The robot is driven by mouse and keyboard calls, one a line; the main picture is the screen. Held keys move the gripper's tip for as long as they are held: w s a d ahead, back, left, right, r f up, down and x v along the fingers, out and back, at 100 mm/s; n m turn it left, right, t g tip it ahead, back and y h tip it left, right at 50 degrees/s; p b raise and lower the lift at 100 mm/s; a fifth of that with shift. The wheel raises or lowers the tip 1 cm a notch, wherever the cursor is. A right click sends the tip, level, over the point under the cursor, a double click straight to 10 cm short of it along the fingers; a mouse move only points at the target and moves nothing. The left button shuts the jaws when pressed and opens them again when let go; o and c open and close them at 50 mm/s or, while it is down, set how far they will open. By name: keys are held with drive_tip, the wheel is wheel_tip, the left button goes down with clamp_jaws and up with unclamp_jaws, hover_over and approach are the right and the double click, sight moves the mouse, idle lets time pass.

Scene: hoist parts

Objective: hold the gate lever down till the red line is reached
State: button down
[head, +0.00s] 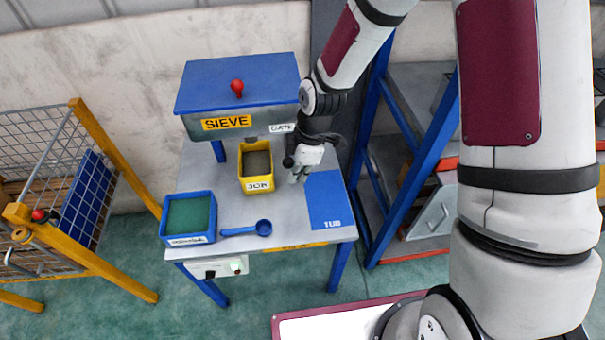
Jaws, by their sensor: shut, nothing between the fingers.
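The sieve box (237,88) with a blue top and a yellow SIEVE label stands at the back of the table. A small white label (282,128), seemingly reading GATE, is on its front at the right. I cannot make out the gate lever; my arm and gripper cover the area just right of that label. A yellow bin (243,172) with grey-brown material inside stands below the front of the sieve. I cannot make out a red line in it. My gripper (298,177) is shut and empty, pointing down right of the yellow bin and apart from it.
A red knob (237,87) shows on the sieve box. A blue tray (211,222) with green inside and a blue scoop (258,228) are at the front left of the table. A blue TUB mat (328,203) is bare. A wire cage stands left, shelving right.

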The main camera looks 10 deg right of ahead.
drive_tip(key=s+d+r, duration=0.1)
drive_tip(key=s+r, duration=0.2)
drive_tip(key=r, duration=0.5)
drive_tip(key=shift+d+r, duration=0.25)
drive_tip(key=shift+d, duration=0.1)
drive_tip(key=s+d+r+m+t+h, duration=0.1)
drive_tip(key=s+d+r+m, duration=0.25)
drive_tip(key=r, duration=0.45)
drive_tip(key=s+d+r+m+t+h, duration=0.1)
drive_tip(key=s+d+r+m+t, duration=0.1)
drive_tip(key=d+r+m, duration=0.4)
drive_tip(key=s+d+r+m+t, duration=0.2)
drive_tip(key=s+r+m, duration=0.6)
drive_tip(key=s+r, duration=0.2)
drive_tip(key=shift+s+r+m, duration=0.2)
drive_tip(key=shift+s+m, duration=0.15)
drive_tip(key=shift+s, duration=0.1)
